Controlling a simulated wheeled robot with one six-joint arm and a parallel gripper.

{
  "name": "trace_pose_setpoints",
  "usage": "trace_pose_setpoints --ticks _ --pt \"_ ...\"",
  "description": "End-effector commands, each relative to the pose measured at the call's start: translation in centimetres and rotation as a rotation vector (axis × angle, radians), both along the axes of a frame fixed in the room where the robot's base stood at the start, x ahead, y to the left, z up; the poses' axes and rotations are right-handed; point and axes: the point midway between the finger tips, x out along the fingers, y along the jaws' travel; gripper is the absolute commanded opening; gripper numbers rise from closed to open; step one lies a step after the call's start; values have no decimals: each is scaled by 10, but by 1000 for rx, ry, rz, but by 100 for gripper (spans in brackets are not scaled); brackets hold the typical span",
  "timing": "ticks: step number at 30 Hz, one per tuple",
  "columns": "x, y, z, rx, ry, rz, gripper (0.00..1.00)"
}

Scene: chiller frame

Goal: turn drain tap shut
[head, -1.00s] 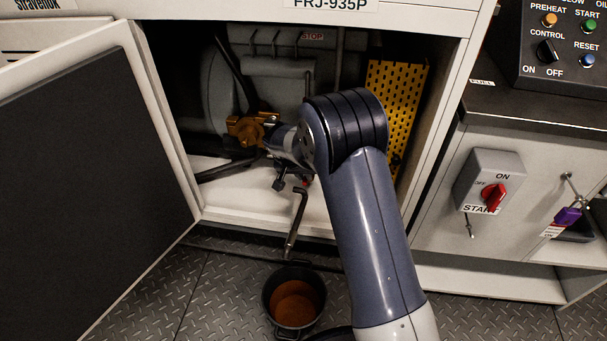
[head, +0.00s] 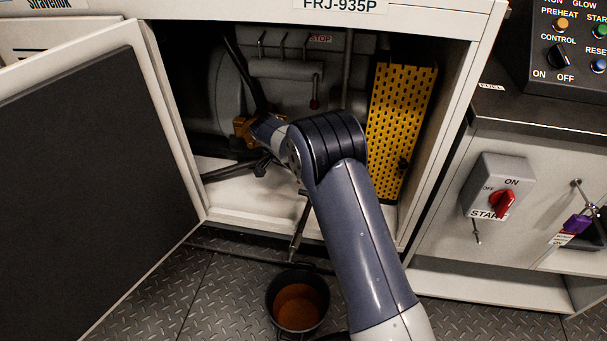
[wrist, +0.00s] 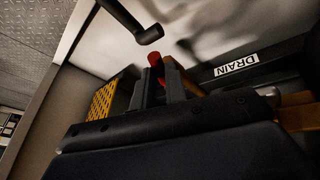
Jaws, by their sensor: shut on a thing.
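In the wrist view, a red-tipped tap handle (wrist: 155,61) stands at the jaws of my gripper (wrist: 163,78), and my gripper is shut on it. In the head view, a brass fitting (head: 243,127) shows just left of the end of my arm. My arm hides the tap handle and the jaws there. A bent drain pipe (head: 299,232) comes down over the cabinet's front edge, above a dark bucket (head: 272,300) holding brown liquid.
The open cabinet door (head: 85,170) fills the left side. A yellow perforated guard (head: 398,125) stands inside on the right, and also shows in the wrist view (wrist: 103,100). A switch box with a red knob (head: 502,204) is on the right panel. A dark pipe end (wrist: 150,34) hangs close above the jaws.

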Motion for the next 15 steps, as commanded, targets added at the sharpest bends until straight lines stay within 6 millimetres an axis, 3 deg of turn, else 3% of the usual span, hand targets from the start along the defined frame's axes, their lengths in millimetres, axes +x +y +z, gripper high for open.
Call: trace_pose_setpoints --ticks 15 --pt "5 5 0 1 -1 -91 0"
